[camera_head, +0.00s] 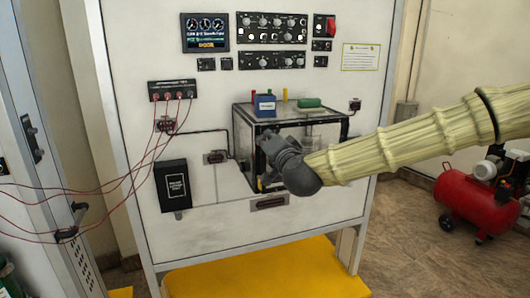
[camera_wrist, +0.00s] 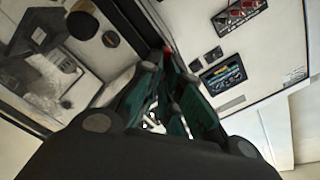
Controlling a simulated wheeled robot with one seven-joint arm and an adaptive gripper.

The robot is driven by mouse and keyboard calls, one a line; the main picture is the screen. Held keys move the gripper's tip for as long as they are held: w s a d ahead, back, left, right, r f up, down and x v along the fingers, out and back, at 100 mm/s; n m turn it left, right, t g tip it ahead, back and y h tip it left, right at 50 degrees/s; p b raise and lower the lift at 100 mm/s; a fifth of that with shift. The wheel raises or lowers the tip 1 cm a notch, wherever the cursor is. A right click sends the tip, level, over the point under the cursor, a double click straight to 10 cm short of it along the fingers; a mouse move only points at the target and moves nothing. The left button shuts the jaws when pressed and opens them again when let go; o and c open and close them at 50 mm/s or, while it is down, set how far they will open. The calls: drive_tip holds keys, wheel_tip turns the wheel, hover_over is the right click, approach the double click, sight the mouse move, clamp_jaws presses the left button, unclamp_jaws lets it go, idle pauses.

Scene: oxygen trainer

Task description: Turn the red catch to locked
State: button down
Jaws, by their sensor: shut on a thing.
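The red catch (camera_wrist: 167,48) shows as a small red tip at the ends of my fingers in the wrist view. My gripper (camera_wrist: 168,62) is shut on it, and the fingers hide most of it, so I cannot tell its angle. In the head view my gripper (camera_head: 267,160) is at the front left of a clear box with a dark frame (camera_head: 330,117) on the white panel (camera_head: 230,215). The catch is hidden there behind the gripper.
A blue block (camera_head: 265,105) and a green block (camera_head: 309,103) are on top of the box. Red cables (camera_head: 130,172) hang at the left. A black box (camera_head: 174,186) is mounted at the lower left. A red tank (camera_head: 475,203) stands at the right.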

drive_tip(key=shift+d+f+m+b, duration=0.1)
drive_tip(key=shift+f+m+b, duration=0.1)
drive_tip(key=shift+m+b, duration=1)
drive_tip(key=shift+d+f+m+b, duration=0.1)
drive_tip(key=shift+f+m+b, duration=0.1)
drive_tip(key=shift+m+b, duration=1)
drive_tip(key=shift+f+m+b, duration=0.2)
drive_tip(key=shift+m+b, duration=0.9)
drive_tip(key=shift+m, duration=0.2)
drive_tip(key=c, duration=1.6)
unclamp_jaws()
drive_tip(key=shift+w, duration=0.1)
drive_tip(key=v, duration=1.2)
drive_tip(key=shift+r, duration=0.1)
